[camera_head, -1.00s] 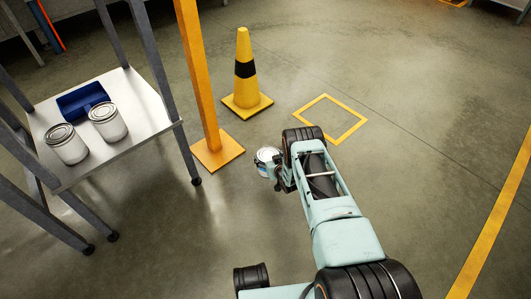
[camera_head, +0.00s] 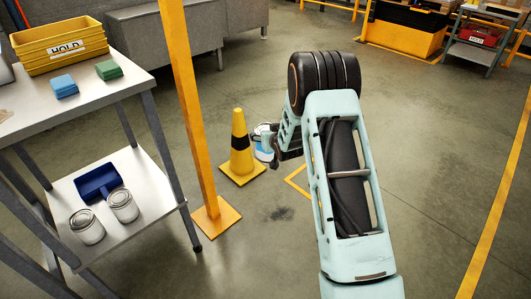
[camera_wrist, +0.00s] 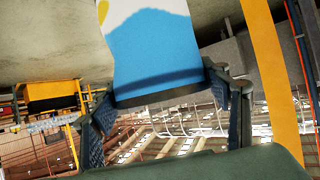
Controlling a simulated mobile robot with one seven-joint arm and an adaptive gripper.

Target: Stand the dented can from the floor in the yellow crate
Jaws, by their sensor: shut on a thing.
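My gripper (camera_head: 277,150) is shut on the dented can (camera_head: 263,153) and holds it up off the floor, in front of or beside the cone. The head view shows only part of the can, white and blue, behind the fingers. In the wrist view the can (camera_wrist: 152,45) is white, blue and yellow, between the two fingers (camera_wrist: 170,112); its dark rim faces the palm, and its far end is cut off. The yellow crate (camera_head: 62,62), labelled HOLD, stands on the table's top at the upper left. Its inside is mostly hidden; it seems to be stacked.
A blue block (camera_head: 64,86) and a green block (camera_head: 108,70) lie on the table (camera_head: 60,118) before the crate. An orange post (camera_head: 187,110) stands between table and gripper. The cone (camera_head: 240,150) is close by. Cans and a blue dustpan-like thing (camera_head: 97,182) occupy the lower shelf.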

